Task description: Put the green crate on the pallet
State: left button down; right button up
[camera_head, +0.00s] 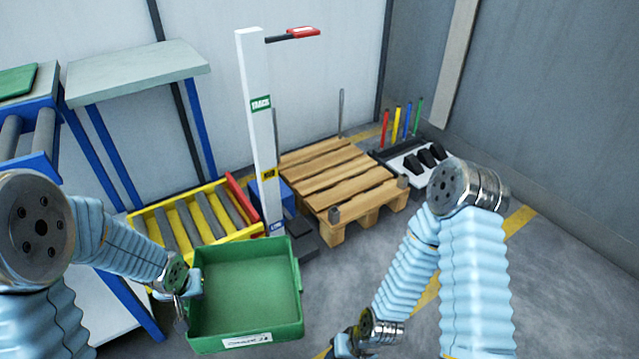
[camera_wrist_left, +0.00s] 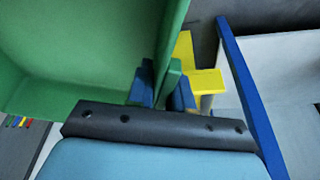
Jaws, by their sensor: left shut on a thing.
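The green crate (camera_head: 245,295) is empty and hangs in front of me at the bottom middle of the head view. My left gripper (camera_head: 192,284) is shut on its left wall. In the left wrist view the crate (camera_wrist_left: 70,60) fills the upper left, and the blue fingers of my left gripper (camera_wrist_left: 166,88) pinch its wall. The wooden pallet (camera_head: 338,172) lies on the floor beyond the crate, up and to the right, and its top is bare. My right gripper (camera_head: 343,346) is low at the bottom edge, apart from the crate; its fingers are too cut off to read.
A white post (camera_head: 262,140) with a red-handled arm stands between the roller conveyor (camera_head: 195,218) and the pallet. Thin uprights rise at the pallet's corners. A black-and-white rack (camera_head: 415,160) with coloured rods stands right of it. Grey floor is clear at right.

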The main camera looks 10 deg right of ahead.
aim_at(333, 170)
jog(key=i+l+z, duration=0.2)
jog(key=z, duration=0.25)
jog(key=i+l+z, duration=0.25)
jog(key=z, duration=0.15)
jog(key=i+l+z, duration=0.15)
jog(key=z, duration=0.3)
jog(key=i+z, duration=0.4)
jog(key=i, duration=0.45)
jog(key=i+j+u, duration=0.1)
jog(key=i+u, duration=0.15)
jog(key=u, duration=0.2)
jog(key=i+u, duration=0.3)
jog(key=u, duration=0.2)
jog(key=i+u, duration=0.25)
jog(key=u, duration=0.2)
